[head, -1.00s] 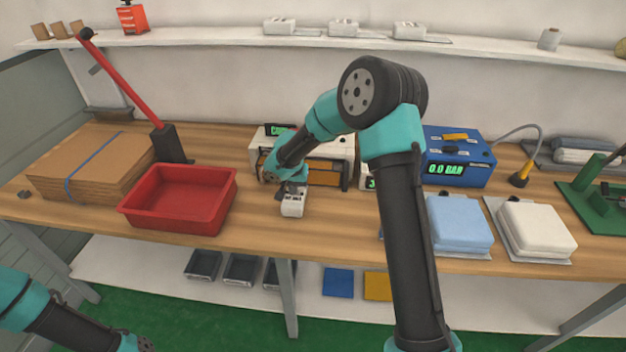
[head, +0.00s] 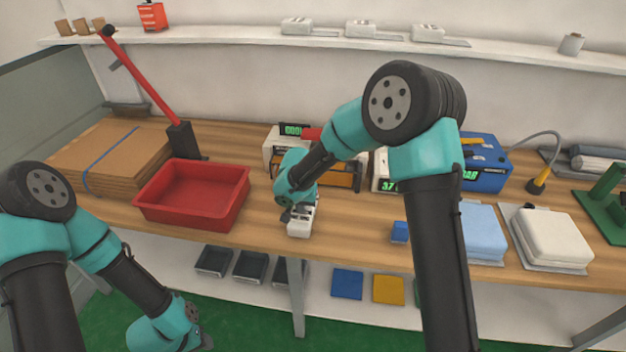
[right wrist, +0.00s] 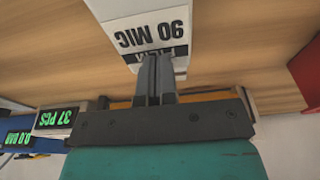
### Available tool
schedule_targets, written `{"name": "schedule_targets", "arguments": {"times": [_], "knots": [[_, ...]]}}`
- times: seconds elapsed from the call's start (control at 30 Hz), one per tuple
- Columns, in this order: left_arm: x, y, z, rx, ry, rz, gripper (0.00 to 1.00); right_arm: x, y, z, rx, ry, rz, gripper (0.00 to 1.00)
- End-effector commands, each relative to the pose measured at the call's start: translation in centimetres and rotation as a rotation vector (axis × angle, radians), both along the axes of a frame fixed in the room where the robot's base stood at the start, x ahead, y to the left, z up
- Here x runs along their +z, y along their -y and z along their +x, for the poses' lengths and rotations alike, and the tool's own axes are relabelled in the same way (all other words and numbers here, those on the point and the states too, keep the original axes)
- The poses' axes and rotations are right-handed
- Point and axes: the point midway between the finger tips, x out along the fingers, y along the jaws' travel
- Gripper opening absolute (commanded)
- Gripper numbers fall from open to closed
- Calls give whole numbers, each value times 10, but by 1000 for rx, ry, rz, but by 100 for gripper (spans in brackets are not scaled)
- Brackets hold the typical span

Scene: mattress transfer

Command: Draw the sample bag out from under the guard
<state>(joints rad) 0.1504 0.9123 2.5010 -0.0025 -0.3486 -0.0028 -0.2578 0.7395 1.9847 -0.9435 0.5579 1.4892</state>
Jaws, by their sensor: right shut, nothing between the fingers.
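A white block (head: 300,222) printed "FILM 90 MIC" sits near the table's front edge; its label also fills the top of the right wrist view (right wrist: 150,35). My right gripper (head: 290,212) is shut and empty, its fingers (right wrist: 156,62) together over the label's edge; I cannot tell if they touch it. Just behind stands a white machine (head: 274,150) with an orange-brown front bar (head: 343,176), perhaps the guard, partly hidden by my arm. I cannot make out the sample bag. My left gripper (head: 203,341) is low in front of the table, its jaws unclear.
A red tray (head: 193,218) stands left of the block, with strapped cardboard (head: 95,165) beyond it. To the right are a small blue block (head: 399,232), a blue folded pad (head: 484,232), a white pad (head: 553,238) and a blue gauge box (head: 487,170).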

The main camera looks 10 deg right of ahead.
Motion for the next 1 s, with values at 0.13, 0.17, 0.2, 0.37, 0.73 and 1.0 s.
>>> {"name": "schedule_targets", "arguments": {"times": [0.13, 0.17, 0.2, 0.37, 0.73, 1.0], "knots": [[0, 0, 0, 0, 0, 0, 43, -9, -1, -7, 2, -24, -3, 0], [0, 0, 0, 0, 0, 0, 43, -7, -1, -7, 1, -24, -2, 0], [0, 0, 0, 0, 0, 0, 43, -4, -1, -7, 1, -23, -2, 0], [0, 0, 0, 0, 0, 0, 43, 5, -1, -7, 2, -22, -3, 0], [0, 0, 0, 0, 0, 0, 43, 11, -2, -5, 6, -16, -3, 0], [0, 0, 0, 0, 0, 0, 43, 14, -15, -34, 9, -20, -4, 0]]}}
